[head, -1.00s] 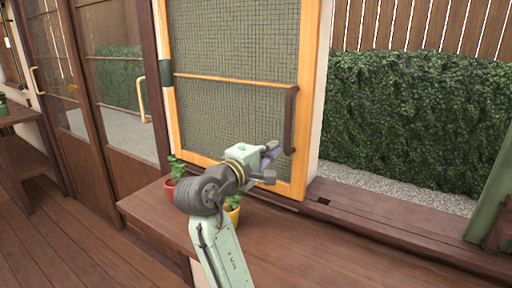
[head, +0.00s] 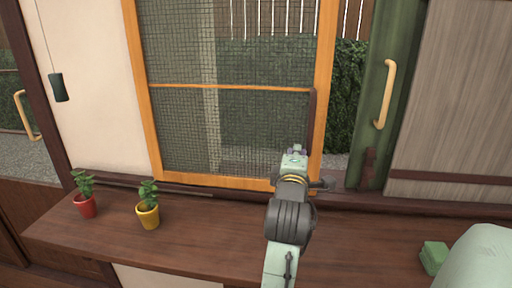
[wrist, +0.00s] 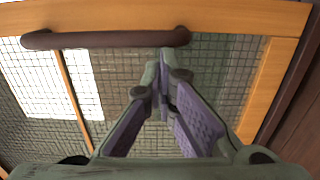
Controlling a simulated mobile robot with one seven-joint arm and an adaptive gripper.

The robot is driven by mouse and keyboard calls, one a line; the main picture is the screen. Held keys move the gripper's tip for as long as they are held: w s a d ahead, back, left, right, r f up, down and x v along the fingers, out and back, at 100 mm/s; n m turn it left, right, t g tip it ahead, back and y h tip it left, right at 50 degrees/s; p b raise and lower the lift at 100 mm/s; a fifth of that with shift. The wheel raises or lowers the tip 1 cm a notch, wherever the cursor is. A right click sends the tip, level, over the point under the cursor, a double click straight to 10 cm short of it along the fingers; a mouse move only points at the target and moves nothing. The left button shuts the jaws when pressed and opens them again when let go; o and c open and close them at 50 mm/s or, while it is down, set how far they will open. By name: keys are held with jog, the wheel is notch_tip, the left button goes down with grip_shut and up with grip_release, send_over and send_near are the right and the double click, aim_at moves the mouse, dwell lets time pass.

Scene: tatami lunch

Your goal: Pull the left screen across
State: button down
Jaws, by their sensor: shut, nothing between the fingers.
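The left screen (head: 237,183) is a wire mesh panel in an orange wood frame. In the head view it stands across most of the window opening, with a narrow gap showing the hedge between its right edge and the green post. Its dark brown upright handle (head: 312,105) is on the right side of the frame; it also shows across the top of the wrist view (wrist: 95,40). My gripper (head: 294,151) is shut and empty beside the handle, on its mesh side.
A grey panel (head: 450,90) and a green post (head: 370,110) with a light handle (head: 386,94) stand to the right. On the wooden ledge (head: 190,245) are a red pot (head: 86,206), a yellow pot (head: 148,215) and a green block (head: 433,258). A dark object hangs on the left wall (head: 58,87).

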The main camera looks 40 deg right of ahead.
jog(key=s+d, duration=0.6)
jog(key=s, duration=0.2)
jog(key=shift+s+d, duration=0.3)
jog(key=shift+d, duration=0.05)
jog(key=shift+w, duration=0.1)
